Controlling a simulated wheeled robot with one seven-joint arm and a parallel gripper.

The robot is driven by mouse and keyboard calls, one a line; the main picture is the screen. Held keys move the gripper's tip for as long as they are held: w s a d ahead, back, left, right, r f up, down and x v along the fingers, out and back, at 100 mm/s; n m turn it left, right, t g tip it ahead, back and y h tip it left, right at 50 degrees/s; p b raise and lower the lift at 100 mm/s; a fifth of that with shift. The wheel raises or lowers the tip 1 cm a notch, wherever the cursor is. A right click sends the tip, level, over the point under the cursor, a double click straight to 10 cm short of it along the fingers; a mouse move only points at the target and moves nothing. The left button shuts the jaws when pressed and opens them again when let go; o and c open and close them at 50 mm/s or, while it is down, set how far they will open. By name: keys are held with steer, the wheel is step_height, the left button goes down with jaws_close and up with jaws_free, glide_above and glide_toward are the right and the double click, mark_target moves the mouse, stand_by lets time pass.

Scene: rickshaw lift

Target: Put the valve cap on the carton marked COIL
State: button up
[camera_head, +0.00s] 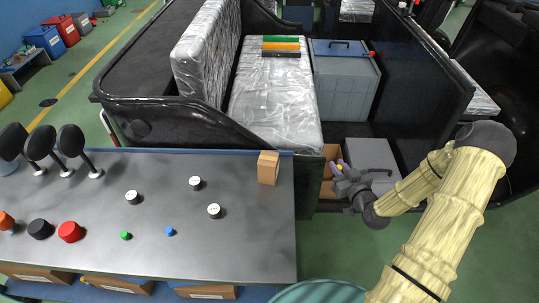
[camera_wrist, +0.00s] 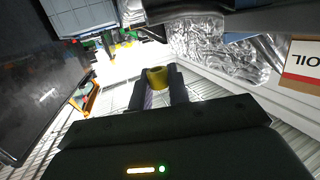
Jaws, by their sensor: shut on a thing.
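My gripper (camera_head: 341,169) is shut on a small yellow piece, which I take for the valve cap. In the wrist view the cap (camera_wrist: 157,77) stands between the dark fingers of my gripper (camera_wrist: 158,88). In the head view only a speck of yellow shows at the fingertips. A carton (camera_wrist: 302,64) at the right edge of the wrist view bears a white label reading "OIL", its first letter cut off, with a red band below. The cap is apart from it. Brown cartons (camera_head: 327,189) show beside my gripper in the head view; their marks cannot be read.
A grey bench (camera_head: 100,220) with knobs, buttons and a wooden block (camera_head: 268,167) stands at the left. The black vehicle has a plastic-covered seat (camera_head: 275,105), a grey-blue box (camera_head: 345,85) and a lower grey case (camera_head: 373,160) near my gripper. Green floor is open at lower right.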

steer(key=s+a+r+n+g+y+p, duration=0.2)
steer(key=a+r+n+g+y, duration=0.7)
steer(key=a+r, duration=1)
steer(key=a+n+y+p, duration=0.1)
steer(key=a, duration=0.2)
steer(key=shift+s+a+g, duration=0.2)
steer(key=shift+g, duration=0.1)
glide_above(268, 158)
steer(key=shift+f, duration=3.1)
steer(key=shift+f+b, duration=0.35)
steer(key=shift+f, duration=1.55)
